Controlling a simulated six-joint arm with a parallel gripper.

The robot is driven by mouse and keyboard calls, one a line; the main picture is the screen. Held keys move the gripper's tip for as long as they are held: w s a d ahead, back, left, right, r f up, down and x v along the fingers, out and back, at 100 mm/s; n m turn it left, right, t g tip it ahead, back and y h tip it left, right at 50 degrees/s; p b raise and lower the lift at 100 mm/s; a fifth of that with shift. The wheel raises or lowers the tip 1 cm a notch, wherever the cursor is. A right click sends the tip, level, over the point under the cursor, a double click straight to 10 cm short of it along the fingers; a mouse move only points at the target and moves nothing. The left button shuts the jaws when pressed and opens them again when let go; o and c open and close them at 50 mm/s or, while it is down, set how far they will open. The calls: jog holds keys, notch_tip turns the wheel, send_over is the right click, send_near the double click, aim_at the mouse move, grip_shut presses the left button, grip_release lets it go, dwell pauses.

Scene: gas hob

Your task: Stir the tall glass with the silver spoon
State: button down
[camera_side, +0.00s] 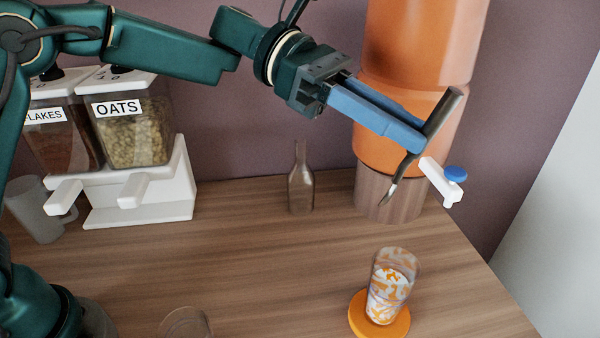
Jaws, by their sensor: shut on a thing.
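My gripper (423,133), with blue fingers, is shut on a dark grey spoon (442,112). The spoon hangs tilted, with its thick handle end up to the right and its narrow curved end down to the left, where a small bright silvery patch shows. The tall glass (390,286) stands upright on a round orange coaster (359,318) near the front right of the counter. It has orange and white swirls and its top looks open. The spoon is well above and behind the glass, apart from it.
A large orange dispenser (415,60) with a white tap (440,182) stands close behind the spoon. A brown bottle (301,180), a cereal dispenser labelled OATS (138,130), a clear mug (38,212) and a clear glass (186,323) also stand here. The middle counter (260,260) is clear.

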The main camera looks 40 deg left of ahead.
jog(key=d+f+h, duration=0.1)
jog(key=h, duration=0.1)
send_over(385, 250)
jog(key=s+d, duration=0.1)
jog(key=s, duration=0.1)
jog(key=shift+f, duration=2.55)
jog(key=shift+m+g, duration=0.3)
jog(key=shift+g, duration=0.1)
jog(key=shift+w+a+f, duration=0.1)
jog(key=shift+a+f, duration=0.05)
jog(key=shift+f, duration=1.4)
jog(key=shift+w+a+f, duration=0.1)
jog(key=shift+a+f, duration=0.05)
jog(key=shift+f, duration=1.45)
jog(key=shift+a+f, duration=0.15)
jog(key=shift+f, duration=1.4)
jog(key=shift+s+d, duration=0.1)
